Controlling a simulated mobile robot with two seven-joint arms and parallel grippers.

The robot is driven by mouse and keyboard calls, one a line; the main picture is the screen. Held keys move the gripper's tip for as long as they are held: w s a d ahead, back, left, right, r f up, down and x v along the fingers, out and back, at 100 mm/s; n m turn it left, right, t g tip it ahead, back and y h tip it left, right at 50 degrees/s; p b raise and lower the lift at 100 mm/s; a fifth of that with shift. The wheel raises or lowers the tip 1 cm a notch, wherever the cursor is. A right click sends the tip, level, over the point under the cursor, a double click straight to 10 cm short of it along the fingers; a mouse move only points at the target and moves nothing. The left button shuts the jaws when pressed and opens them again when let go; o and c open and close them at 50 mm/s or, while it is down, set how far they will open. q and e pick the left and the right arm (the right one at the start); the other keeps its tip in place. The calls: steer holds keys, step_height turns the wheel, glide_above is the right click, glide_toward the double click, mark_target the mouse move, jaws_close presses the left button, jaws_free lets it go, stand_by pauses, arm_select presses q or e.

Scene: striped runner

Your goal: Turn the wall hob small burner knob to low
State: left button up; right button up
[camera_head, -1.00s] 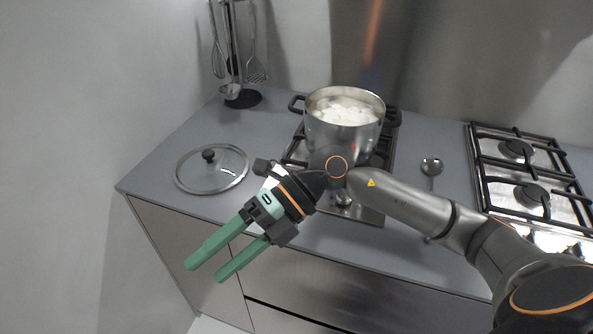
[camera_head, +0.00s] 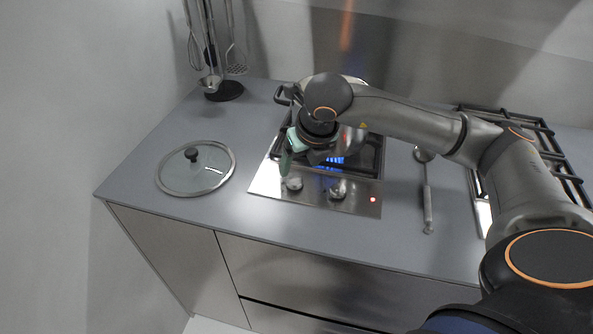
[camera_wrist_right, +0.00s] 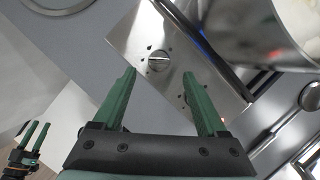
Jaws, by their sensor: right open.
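The steel hob (camera_head: 262,183) has two front knobs, a left knob (camera_head: 293,184) and a right knob (camera_head: 338,190). I cannot tell which is the small burner's. My right gripper (camera_head: 286,163) points down just above and behind the left knob. In the right wrist view its open green fingers (camera_wrist_right: 159,73) have one round knob (camera_wrist_right: 158,60) between and just beyond their tips; nothing is held. The other knob is partly hidden by the right-hand finger. My left gripper (camera_wrist_right: 32,134) shows at that view's lower left, fingers apart and empty.
A steel pot (camera_wrist_right: 268,32) stands on the hob; blue flame (camera_head: 333,160) shows beneath it. A red light (camera_head: 373,199) glows on the hob's right. A glass lid (camera_head: 190,172) lies left, a spoon (camera_head: 427,200) right. Utensils (camera_head: 210,55) hang behind.

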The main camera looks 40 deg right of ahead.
mark_target(295, 177)
steer(key=x, duration=0.5)
steer(key=shift+f, duration=0.1)
jaws_close()
stand_by(0.5)
